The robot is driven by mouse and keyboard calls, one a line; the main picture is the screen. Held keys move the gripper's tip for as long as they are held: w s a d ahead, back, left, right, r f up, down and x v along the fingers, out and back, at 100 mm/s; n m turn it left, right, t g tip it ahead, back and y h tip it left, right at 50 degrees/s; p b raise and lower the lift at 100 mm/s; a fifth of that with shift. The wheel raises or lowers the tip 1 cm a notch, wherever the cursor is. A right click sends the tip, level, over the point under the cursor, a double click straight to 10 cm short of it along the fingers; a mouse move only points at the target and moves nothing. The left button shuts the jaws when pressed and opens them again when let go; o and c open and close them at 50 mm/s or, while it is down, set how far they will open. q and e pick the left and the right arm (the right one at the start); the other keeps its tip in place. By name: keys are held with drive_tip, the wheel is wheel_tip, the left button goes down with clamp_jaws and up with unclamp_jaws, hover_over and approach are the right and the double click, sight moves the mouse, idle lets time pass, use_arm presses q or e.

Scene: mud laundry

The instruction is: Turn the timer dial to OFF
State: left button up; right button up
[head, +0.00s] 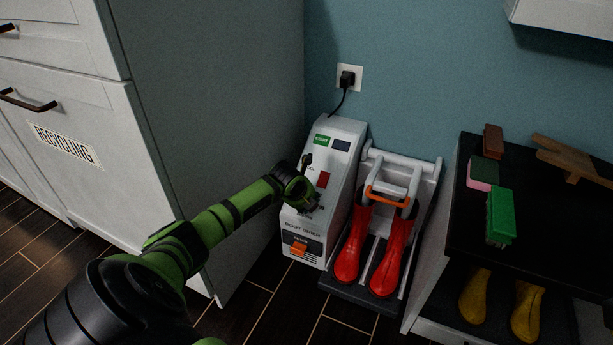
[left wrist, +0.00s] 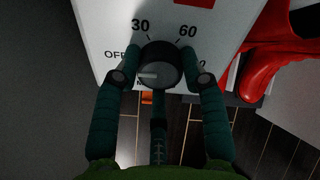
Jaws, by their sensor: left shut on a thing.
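The timer dial (left wrist: 161,68) is a dark round knob on the white front panel of the boot dryer (head: 340,150). In the left wrist view its pale pointer line points left, a little below the OFF mark (left wrist: 115,54). The marks 30 and 60 sit above the dial, and another mark at right is partly covered. In the head view the gripper hides the dial. My right gripper is not in view.
Red boots (head: 352,250) stand on the rack beside the panel. An orange switch (head: 299,248) is low on the dryer and a red one (head: 322,180) is above the gripper. A grey cabinet (head: 215,120) stands close on the left, a dark shelf (head: 545,210) with brushes on the right.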

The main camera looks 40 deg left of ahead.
use_arm(q)
drive_tip(key=shift+s+d+f, duration=0.1)
drive_tip(key=shift+s+f, duration=0.05)
drive_tip(key=shift+f, duration=0.1)
drive_tip(key=o, duration=1.1)
drive_tip(key=shift+o, duration=0.2)
drive_tip(key=shift+r, duration=0.1)
drive_tip(key=shift+r, duration=0.2)
drive_tip(key=v, duration=1.1)
drive_tip(key=shift+s+r, duration=0.2)
drive_tip(key=shift+r, duration=0.05)
